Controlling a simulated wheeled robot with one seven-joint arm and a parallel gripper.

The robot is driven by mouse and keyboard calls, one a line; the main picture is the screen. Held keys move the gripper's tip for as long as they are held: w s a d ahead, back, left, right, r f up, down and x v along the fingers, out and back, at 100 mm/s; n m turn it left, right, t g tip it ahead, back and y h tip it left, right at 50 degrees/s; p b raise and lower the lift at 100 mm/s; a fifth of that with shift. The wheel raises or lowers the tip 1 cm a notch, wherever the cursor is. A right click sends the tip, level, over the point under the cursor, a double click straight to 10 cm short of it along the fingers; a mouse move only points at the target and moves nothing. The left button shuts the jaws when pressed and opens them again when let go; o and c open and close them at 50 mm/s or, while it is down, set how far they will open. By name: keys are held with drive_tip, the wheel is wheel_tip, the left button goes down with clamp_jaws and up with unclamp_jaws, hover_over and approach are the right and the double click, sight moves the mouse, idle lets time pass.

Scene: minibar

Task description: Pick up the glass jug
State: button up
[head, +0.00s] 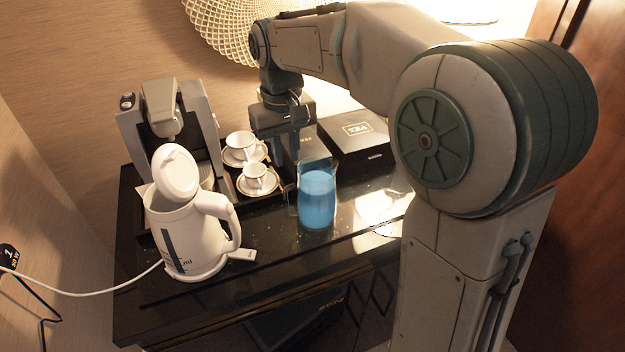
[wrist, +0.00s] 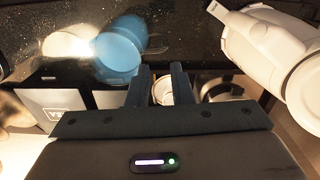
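The glass jug (head: 317,200) holds blue liquid and stands upright on the dark glossy counter, right of the kettle. Its handle side faces left in the head view. In the wrist view the jug (wrist: 119,48) is ahead and to the left of the fingertips. My gripper (head: 288,160) hangs fingers down just behind the jug and slightly left of it, partly hidden in the dark background. In the wrist view my gripper (wrist: 160,72) has its two fingers apart, with nothing held between them; a cup shows through the gap below.
A white kettle (head: 180,230) with its lid raised stands at the left front. A coffee machine (head: 165,125) is behind it. Two cups on saucers (head: 257,180) sit on a dark tray near the jug. A black tea box (head: 352,138) lies behind right. A lamp (head: 222,30) is at the back.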

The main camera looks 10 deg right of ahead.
sight(286, 197)
drive_tip(key=f, duration=0.5)
drive_tip(key=a+f, duration=0.1)
drive_tip(key=f, duration=0.1)
drive_tip(key=shift+w+f+p, duration=0.3)
drive_tip(key=shift+w+f, duration=0.1)
drive_tip(key=shift+s+d+f+p, duration=0.1)
drive_tip(key=shift+f+p, duration=0.55)
drive_tip(key=shift+f, duration=2.1)
clamp_jaws()
drive_tip(key=shift+s, duration=0.15)
